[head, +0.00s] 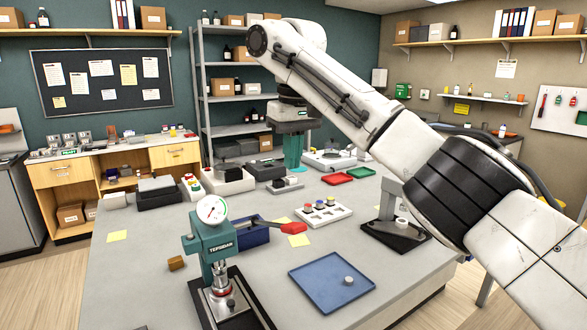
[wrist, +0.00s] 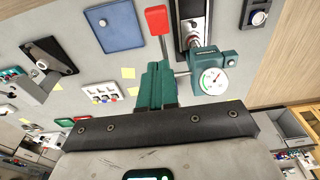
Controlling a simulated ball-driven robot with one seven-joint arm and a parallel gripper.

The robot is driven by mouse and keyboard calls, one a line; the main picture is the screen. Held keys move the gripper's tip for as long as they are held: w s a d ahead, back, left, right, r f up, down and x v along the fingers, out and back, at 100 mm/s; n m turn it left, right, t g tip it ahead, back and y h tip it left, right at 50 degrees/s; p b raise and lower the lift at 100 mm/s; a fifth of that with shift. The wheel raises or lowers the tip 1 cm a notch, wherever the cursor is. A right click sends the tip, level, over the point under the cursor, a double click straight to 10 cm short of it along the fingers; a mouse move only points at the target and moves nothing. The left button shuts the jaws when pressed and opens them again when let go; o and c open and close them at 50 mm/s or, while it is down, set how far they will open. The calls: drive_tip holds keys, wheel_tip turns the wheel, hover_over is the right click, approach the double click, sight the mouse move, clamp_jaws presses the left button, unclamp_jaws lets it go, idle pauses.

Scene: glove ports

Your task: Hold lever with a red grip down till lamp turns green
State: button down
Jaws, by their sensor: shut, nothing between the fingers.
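A teal press (head: 213,240) with a round white dial gauge (head: 211,209) stands at the front of the grey table. A lever with a red grip (head: 293,227) sticks out to its right, roughly level. In the wrist view the red grip (wrist: 157,20) is at the top and the dial (wrist: 213,81) is right of the fingers. My gripper (head: 293,166) is shut and empty, pointing down behind the lever and apart from it in the head view. Its teal fingers (wrist: 154,72) are together in the wrist view. I cannot make out the lamp or its colour.
A blue tray (head: 331,283) lies right of the press. A white block with coloured knobs (head: 323,213) and a black-based stand (head: 396,235) are behind it. Red (head: 337,178) and green (head: 361,171) trays sit farther back. Some bare table lies left of the press.

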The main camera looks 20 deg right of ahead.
drive_tip(key=p, duration=0.2)
hover_over(293, 224)
wheel_tip(293, 224, down, 10)
drive_tip(key=shift+r, duration=0.1)
drive_tip(key=shift+s+f+p, duration=0.3)
drive_tip(key=shift+f+p, duration=0.05)
drive_tip(key=shift+f, duration=0.6)
